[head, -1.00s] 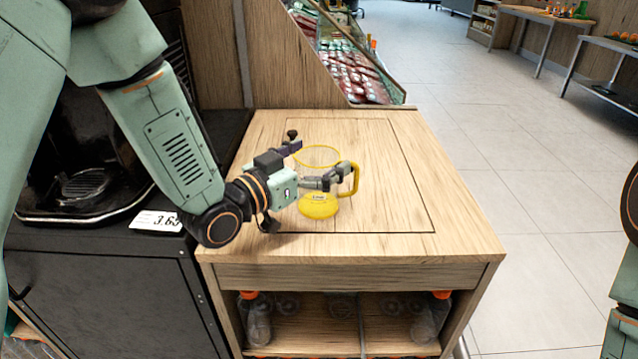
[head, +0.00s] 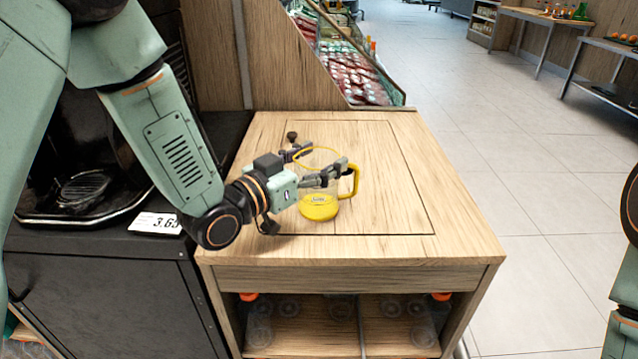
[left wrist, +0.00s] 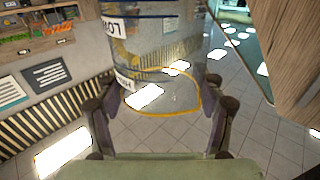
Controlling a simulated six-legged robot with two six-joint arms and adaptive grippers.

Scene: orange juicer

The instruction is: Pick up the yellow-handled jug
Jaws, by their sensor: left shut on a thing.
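The jug is clear, with a yellow rim, a yellow base (head: 319,208) and a yellow handle (head: 354,182) on its right side. It stands upright on the wooden counter in the head view. My left gripper (head: 322,157) reaches in from the left, with one finger on the far side and one on the near side of the jug's upper body, shut on it. In the left wrist view, a yellow ring (left wrist: 196,88) of the jug shows between the two fingers (left wrist: 163,103). The near finger hides part of the jug's wall. My right gripper is not in view.
The wooden counter top (head: 400,215) is clear around the jug. A black machine (head: 85,165) with a price card (head: 155,223) is at the left. A slanted wooden panel (head: 275,60) rises behind. Bottles (head: 258,325) stand on the shelf below.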

